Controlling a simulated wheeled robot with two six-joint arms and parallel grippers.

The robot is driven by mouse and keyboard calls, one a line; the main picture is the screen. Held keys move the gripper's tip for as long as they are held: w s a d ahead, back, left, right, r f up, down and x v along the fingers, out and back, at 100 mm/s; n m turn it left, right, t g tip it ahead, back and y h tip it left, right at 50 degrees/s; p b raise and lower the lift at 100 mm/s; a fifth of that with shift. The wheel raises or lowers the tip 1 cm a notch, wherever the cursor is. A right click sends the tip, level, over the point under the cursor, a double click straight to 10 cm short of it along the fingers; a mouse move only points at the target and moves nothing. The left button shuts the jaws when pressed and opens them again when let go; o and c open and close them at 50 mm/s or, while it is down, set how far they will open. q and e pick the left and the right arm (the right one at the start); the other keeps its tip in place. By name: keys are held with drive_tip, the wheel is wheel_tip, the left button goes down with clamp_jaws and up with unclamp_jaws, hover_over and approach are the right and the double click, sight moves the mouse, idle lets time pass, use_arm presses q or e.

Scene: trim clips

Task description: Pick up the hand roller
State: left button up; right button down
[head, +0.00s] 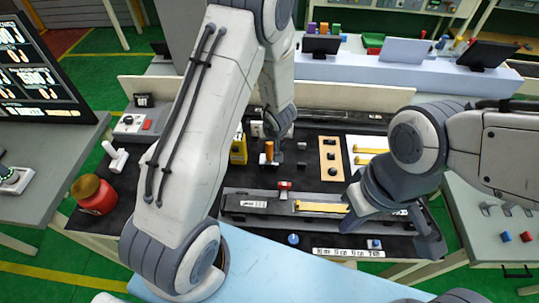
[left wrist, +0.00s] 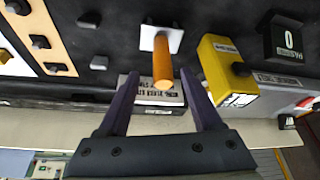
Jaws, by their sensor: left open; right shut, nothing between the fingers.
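The hand roller appears to be the piece with an upright orange handle (head: 268,148) on the dark bench mat; its lower part is hard to make out. In the left wrist view the orange handle (left wrist: 163,68) points toward the camera, with a pale square plate behind it. My left gripper (left wrist: 158,80) is open, its two fingers on either side of the handle's line, with visible gaps to both. In the head view my left gripper (head: 280,122) is just above and behind the handle, fingertips partly hidden.
A yellow box (left wrist: 225,70) stands close beside the handle. A tan board (head: 331,158) with dark clips lies to its right. A dark fixture (head: 245,204) with a yellow strip lies in front. A red jar (head: 95,197) stands at the left.

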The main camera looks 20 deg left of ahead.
sight(269, 149)
use_arm(q)
drive_tip(key=x, duration=0.2)
drive_tip(key=b+x, duration=0.1)
drive_tip(key=x, duration=0.2)
drive_tip(key=shift+s+a, duration=0.15)
drive_tip(key=shift+s, duration=0.1)
drive_tip(key=shift+w+a+f+b, duration=0.1)
drive_tip(key=shift+w+f+b, duration=0.1)
drive_tip(key=shift+f+b, duration=0.25)
clamp_jaws()
